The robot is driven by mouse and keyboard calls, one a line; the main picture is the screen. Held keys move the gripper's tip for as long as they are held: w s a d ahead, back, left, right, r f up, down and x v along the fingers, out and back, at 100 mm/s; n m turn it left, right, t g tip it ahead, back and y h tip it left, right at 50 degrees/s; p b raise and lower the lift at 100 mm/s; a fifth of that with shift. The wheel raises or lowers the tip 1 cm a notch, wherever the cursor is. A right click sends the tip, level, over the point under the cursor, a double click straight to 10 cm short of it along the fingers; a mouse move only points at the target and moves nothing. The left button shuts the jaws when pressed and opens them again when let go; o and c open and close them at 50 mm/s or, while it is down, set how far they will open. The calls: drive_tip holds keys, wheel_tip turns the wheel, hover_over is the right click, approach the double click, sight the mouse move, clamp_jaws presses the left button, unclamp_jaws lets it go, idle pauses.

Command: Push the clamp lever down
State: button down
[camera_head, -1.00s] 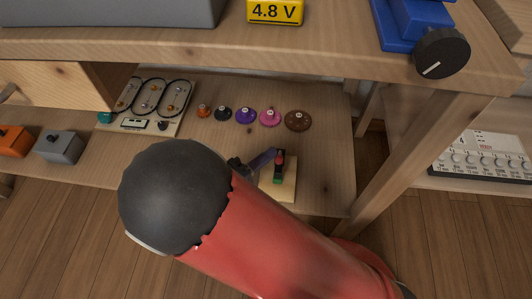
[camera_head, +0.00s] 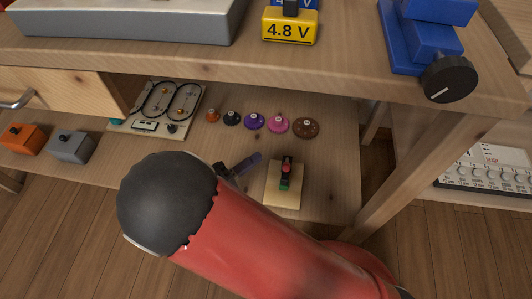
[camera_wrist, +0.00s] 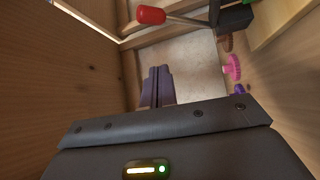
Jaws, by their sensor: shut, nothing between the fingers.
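The clamp (camera_head: 285,181) stands on a small pale wooden base (camera_head: 283,199) on the lower shelf, near its front right. Its lever has a red grip (camera_head: 287,167). In the wrist view the red grip (camera_wrist: 150,15) sits at the end of a thin metal rod, which runs to a dark block (camera_wrist: 235,18) at the top right. My gripper (camera_head: 254,158) is left of the clamp, with a gap between them in the head view. Its purple fingers (camera_wrist: 157,82) are shut and empty, with the red grip beyond their tips. My arm hides part of the gripper.
Several coloured knobs (camera_head: 254,121) line the shelf behind the clamp. A board with looped tracks (camera_head: 166,102) and orange (camera_head: 22,138) and grey (camera_head: 71,146) boxes are to the left. The table top (camera_head: 180,58) overhangs the shelf; a wooden leg (camera_head: 415,170) stands right.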

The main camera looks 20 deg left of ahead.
drive_tip(key=s+a+f, duration=0.2)
drive_tip(key=s, duration=0.1)
drive_tip(key=shift+s+a+f, duration=0.15)
drive_tip(key=shift+a+f, duration=0.1)
drive_tip(key=shift+a, duration=0.15)
